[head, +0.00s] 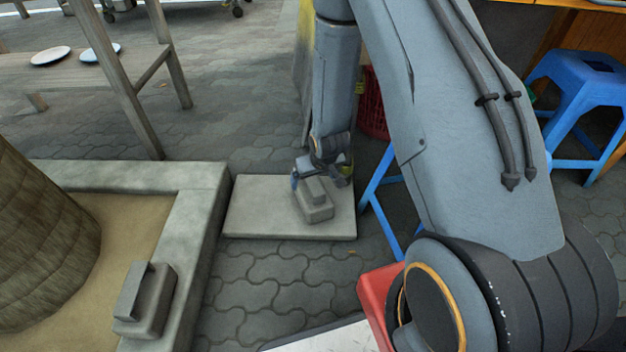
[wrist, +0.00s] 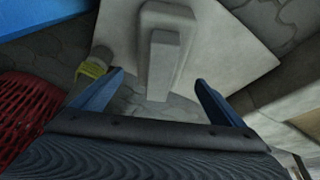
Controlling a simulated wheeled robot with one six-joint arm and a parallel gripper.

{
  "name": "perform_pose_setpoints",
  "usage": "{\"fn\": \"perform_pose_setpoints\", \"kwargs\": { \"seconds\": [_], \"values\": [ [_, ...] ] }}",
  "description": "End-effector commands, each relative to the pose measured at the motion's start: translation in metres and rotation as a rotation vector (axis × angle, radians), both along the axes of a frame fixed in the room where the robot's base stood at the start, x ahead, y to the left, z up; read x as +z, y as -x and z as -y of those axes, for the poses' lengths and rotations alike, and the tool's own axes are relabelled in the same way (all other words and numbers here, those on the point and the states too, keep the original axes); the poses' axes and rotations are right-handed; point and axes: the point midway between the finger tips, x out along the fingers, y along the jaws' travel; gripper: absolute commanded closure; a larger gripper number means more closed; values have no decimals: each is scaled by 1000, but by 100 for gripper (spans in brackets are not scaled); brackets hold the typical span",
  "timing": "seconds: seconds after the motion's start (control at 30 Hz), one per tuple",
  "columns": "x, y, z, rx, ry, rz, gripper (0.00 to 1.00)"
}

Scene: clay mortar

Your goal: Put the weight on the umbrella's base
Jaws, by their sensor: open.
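A grey block-shaped weight with a raised handle (head: 316,214) is on the pale stone slab (head: 250,212), toward its right side. I take the slab to be the umbrella's base. The weight also shows in the wrist view (wrist: 163,60), with the slab (wrist: 232,62) around it. A second similar weight (head: 147,308) rests on the planter's stone rim at the lower left. My gripper (wrist: 158,76) is open, its blue fingers on either side of the handle's near end, with gaps showing. In the head view the gripper is partly hidden at the weight.
A stone-edged planter (head: 208,215) with a thick trunk (head: 35,240) stands left of the slab. A red basket (head: 374,105) is behind my arm and shows in the wrist view (wrist: 25,112). A blue stool (head: 575,90) stands right.

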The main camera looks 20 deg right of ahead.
Motion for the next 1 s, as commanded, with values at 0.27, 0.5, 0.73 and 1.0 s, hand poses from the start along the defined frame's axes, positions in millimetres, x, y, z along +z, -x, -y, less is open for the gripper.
{"fn": "perform_pose_setpoints", "kwargs": {
  "seconds": [0.27,0.5,0.73,1.0],
  "values": [
    [37,15,1,0,0,-1,7],
    [43,17,1,1,0,0,7],
    [91,19,-35,53,10,-20,7],
    [195,63,-115,170,20,-92,7]
  ]
}}
